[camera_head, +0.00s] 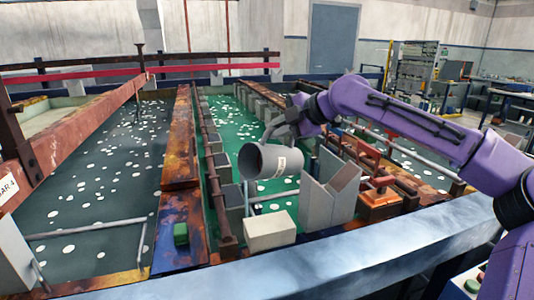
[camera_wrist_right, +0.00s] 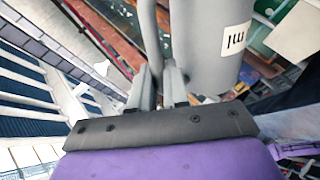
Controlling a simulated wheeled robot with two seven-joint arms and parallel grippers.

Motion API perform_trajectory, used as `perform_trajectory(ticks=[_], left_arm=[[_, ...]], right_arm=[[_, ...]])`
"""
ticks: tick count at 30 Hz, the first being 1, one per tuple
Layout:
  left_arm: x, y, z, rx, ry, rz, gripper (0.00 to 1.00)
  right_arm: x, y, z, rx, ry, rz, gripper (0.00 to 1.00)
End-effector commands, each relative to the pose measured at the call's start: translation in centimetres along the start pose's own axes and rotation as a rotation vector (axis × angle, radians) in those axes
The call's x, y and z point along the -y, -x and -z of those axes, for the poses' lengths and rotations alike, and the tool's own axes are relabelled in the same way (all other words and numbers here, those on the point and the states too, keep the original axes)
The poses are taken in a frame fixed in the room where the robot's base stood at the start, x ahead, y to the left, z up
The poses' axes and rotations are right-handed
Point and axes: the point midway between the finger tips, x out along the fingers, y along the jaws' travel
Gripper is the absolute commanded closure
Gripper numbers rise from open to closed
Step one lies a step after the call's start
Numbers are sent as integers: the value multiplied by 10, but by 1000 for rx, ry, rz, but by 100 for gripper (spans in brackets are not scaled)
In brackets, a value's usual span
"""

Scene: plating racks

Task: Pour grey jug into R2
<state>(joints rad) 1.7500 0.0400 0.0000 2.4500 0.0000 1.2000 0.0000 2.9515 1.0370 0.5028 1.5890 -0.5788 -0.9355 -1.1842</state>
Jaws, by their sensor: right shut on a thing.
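The grey jug (camera_head: 268,161) is tilted well over onto its side, its open mouth facing left and toward the camera. It hangs above the green tank in the head view, and a white label shows on its side. My right gripper (camera_head: 287,122) is shut on the jug's handle. In the right wrist view the gripper fingers (camera_wrist_right: 158,85) close around the handle bar beside the jug's grey body (camera_wrist_right: 205,45). No stream of liquid shows at the mouth. No label reading R2 is legible. My left gripper is not in view.
A white block (camera_head: 269,231) and an upright grey box (camera_head: 329,190) stand below and right of the jug. A rusty beam (camera_head: 181,165) separates the green tank (camera_head: 238,112) from a dark tank (camera_head: 105,175) at left. A green button box (camera_head: 181,234) sits on the divider.

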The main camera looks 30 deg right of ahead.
Motion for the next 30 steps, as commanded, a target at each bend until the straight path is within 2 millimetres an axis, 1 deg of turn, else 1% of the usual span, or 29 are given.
perform_trajectory(ticks=[8,24,30], left_arm=[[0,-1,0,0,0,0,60],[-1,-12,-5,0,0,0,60],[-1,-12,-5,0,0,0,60]], right_arm=[[0,-1,1,3,5,-1,100],[1,-30,12,84,124,3,100],[1,-32,14,91,136,2,100]])
